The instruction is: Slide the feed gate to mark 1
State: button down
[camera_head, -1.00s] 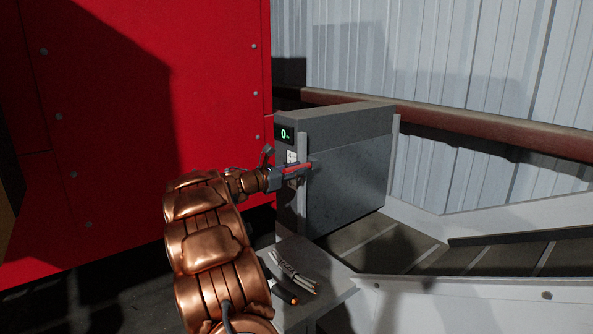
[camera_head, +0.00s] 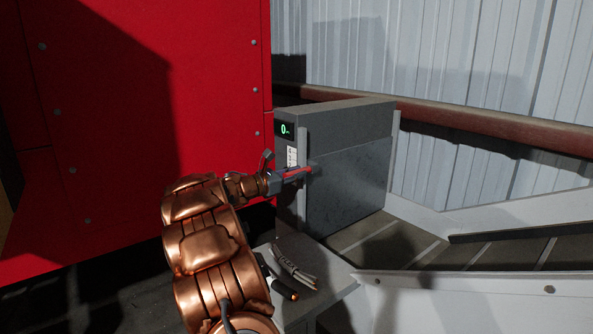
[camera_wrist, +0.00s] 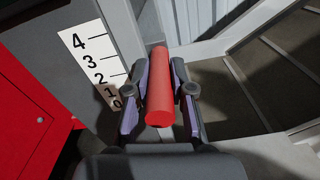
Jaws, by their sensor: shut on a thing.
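The feed gate (camera_head: 345,190) is a grey upright plate on the front of the grey housing, with a red bar handle (camera_head: 298,172) sticking out. My gripper (camera_wrist: 160,92) is shut on this red handle (camera_wrist: 160,85), one finger on each side. The white scale (camera_wrist: 92,62) with marks 0 to 4 stands left of the handle in the wrist view. It also shows small in the head view (camera_head: 291,157). The 1 and 0 lie in shadow at its lower end. I cannot tell exactly which mark the gate lines up with.
A small display (camera_head: 285,129) on the housing reads 0 in green. A grey ledge with cable scraps (camera_head: 295,268) lies below my gripper. A red panel (camera_head: 150,120) stands at the left, and a conveyor (camera_head: 390,245) runs off to the right.

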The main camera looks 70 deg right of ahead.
jog(key=shift+r, duration=0.15)
jog(key=c, duration=1)
grip_release()
jog(key=shift+a, duration=0.1)
jog(key=v, duration=1.2)
